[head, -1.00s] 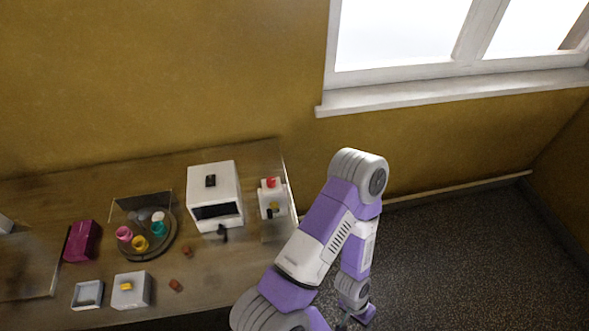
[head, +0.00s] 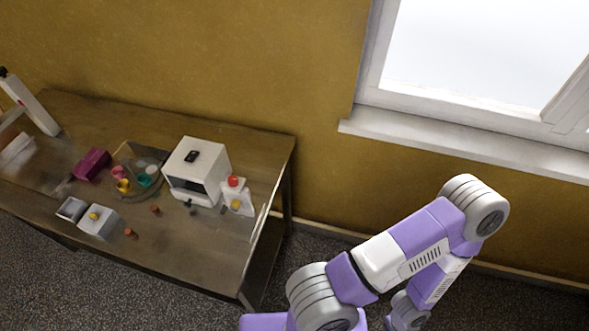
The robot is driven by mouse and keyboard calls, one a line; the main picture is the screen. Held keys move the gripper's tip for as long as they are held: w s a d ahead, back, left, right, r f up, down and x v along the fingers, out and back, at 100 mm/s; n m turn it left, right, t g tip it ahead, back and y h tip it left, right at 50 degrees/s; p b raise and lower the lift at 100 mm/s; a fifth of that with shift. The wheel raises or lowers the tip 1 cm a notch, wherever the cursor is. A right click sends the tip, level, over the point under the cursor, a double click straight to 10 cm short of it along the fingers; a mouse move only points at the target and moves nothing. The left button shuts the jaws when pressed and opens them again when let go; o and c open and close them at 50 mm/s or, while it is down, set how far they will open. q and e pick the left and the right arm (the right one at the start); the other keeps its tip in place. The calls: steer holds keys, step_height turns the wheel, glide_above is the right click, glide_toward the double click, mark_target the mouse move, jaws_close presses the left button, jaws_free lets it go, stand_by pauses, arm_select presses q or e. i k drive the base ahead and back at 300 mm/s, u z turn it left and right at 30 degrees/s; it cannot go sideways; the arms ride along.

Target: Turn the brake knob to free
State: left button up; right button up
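I cannot tell which knob is the brake knob. On the table (head: 200,243), a small white control box (head: 243,196) carries a red button (head: 233,181) and a yellow knob (head: 236,204). It stands right of a white box-shaped machine (head: 207,160) with a dark opening and a black part on top. A grey-white block (head: 99,223) near the front edge also has a yellow knob (head: 94,216) on top. Knob settings are too small to read. My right arm is bent at the lower right, away from the table; its gripper is out of frame. My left gripper is out of view.
A round tray (head: 150,191) holds several coloured cups behind a clear screen. A magenta box (head: 91,164), a small grey tray (head: 71,209) and small brown pieces lie around it. A white post (head: 31,104) stands at far left. Floor is clear right of the table.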

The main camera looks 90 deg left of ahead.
mark_target(233, 180)
steer(key=i, duration=0.5)
steer(key=u, duration=4.7)
